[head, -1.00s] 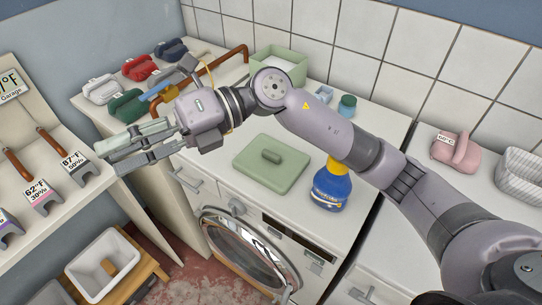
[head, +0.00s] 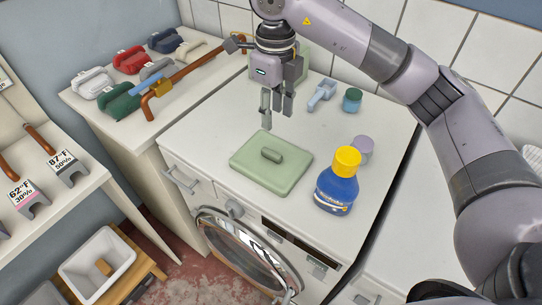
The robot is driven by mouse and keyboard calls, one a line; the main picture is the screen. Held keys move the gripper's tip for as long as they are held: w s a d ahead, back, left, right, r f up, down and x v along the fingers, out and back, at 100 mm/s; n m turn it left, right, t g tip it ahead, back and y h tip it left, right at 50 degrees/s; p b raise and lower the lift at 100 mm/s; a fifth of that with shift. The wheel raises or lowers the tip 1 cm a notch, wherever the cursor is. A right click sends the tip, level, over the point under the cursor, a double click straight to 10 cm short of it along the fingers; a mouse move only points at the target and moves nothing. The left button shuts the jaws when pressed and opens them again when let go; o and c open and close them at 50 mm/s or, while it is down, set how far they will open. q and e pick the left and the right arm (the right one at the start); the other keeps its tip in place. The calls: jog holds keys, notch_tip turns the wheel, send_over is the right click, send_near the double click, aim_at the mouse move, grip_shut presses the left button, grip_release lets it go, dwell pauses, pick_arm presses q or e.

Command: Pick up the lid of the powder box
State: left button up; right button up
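My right gripper (head: 275,122) points down just behind the lid's far edge, above the worktop. Its fingers are apart with nothing between them, and it does not touch the lid. The powder box (head: 310,60), pale green, stands at the back against the tiles, mostly hidden behind my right gripper and arm. My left gripper is not in view.
A blue bottle with a yellow cap (head: 337,187) stands right of the lid, a lilac container (head: 362,149) behind it. A scoop (head: 321,94) and a teal jar (head: 352,100) stand further back. Several coloured irons and a brown pipe (head: 197,68) lie at the left.

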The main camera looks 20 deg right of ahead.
jog(key=p, duration=0.3)
send_over(271, 152)
jog(key=s, duration=0.1)
jog(key=f, duration=0.8)
jog(key=shift+s+d, duration=0.1)
jog(key=shift+d, duration=0.1)
jog(key=f+p, duration=0.1)
jog(key=f, duration=0.1)
jog(key=w+f+p, duration=0.1)
jog(key=f, duration=0.1)
jog(key=shift+w+a+f, duration=0.1)
jog(key=shift+a+f, duration=0.1)
jog(key=shift+f, duration=0.5)
jog(key=shift+c, duration=0.3)
grip_shut()
